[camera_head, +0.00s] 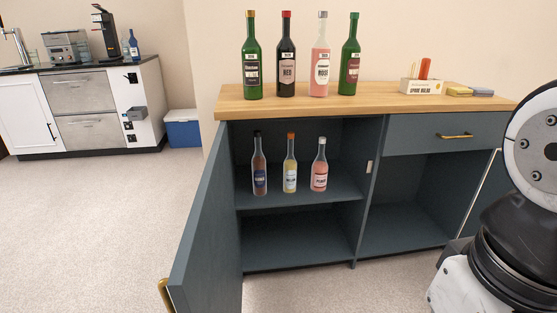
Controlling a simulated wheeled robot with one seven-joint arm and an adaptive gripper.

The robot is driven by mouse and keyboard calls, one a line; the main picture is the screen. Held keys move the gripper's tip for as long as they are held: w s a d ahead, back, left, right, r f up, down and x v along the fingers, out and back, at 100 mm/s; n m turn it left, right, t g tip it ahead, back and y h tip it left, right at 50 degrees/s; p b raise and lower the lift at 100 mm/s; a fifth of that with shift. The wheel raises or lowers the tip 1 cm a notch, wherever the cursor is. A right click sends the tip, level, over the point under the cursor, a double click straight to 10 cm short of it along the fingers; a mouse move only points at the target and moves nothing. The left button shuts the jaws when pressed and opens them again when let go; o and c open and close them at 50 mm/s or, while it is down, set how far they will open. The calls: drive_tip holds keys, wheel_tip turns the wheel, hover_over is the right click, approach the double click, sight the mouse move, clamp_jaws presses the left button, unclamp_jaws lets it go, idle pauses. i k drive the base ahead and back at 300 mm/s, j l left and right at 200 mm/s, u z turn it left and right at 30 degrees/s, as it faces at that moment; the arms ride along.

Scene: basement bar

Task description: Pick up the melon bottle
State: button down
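Three bottles stand upright on the upper shelf inside the open cabinet. They are a brown bottle with a blue label (259,166), a pale yellow bottle with an orange cap (290,164) and a pink bottle with a light cap (319,166). Their labels are too small to read surely, so I cannot tell for certain which is the melon bottle; the yellow one may be it. My gripper is not in view; only part of my arm shows at the right edge, apart from the bottles.
Green (252,62), dark red (286,58) and pink (320,62) wine bottles and a second green one (350,58) stand on the wooden top (385,103). The blue cabinet door (202,225) swings out at left. A divider (369,180) bounds the shelf at right. Open carpet lies left.

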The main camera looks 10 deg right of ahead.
sight(290, 165)
drive_tip(key=k+j, duration=0.2)
drive_tip(key=j, duration=0.15)
drive_tip(key=i+l+z, duration=0.1)
drive_tip(key=z, duration=0.75)
drive_tip(key=i+l+z, duration=0.15)
drive_tip(key=i+z, duration=0.15)
drive_tip(key=i+l+z, duration=0.1)
drive_tip(key=i+z, duration=0.15)
drive_tip(key=i, duration=0.15)
drive_tip(key=i+u, duration=0.15)
drive_tip(key=i, duration=0.15)
drive_tip(key=i+l+u, duration=0.15)
drive_tip(key=i, duration=0.2)
drive_tip(key=u, duration=0.45)
drive_tip(key=l+u, duration=0.15)
drive_tip(key=u, duration=0.3)
drive_tip(key=l+u, duration=0.1)
drive_tip(key=u, duration=0.85)
drive_tip(key=l+u, duration=0.15)
drive_tip(key=u, duration=0.3)
drive_tip(key=l+u, duration=0.1)
drive_tip(key=u, duration=0.35)
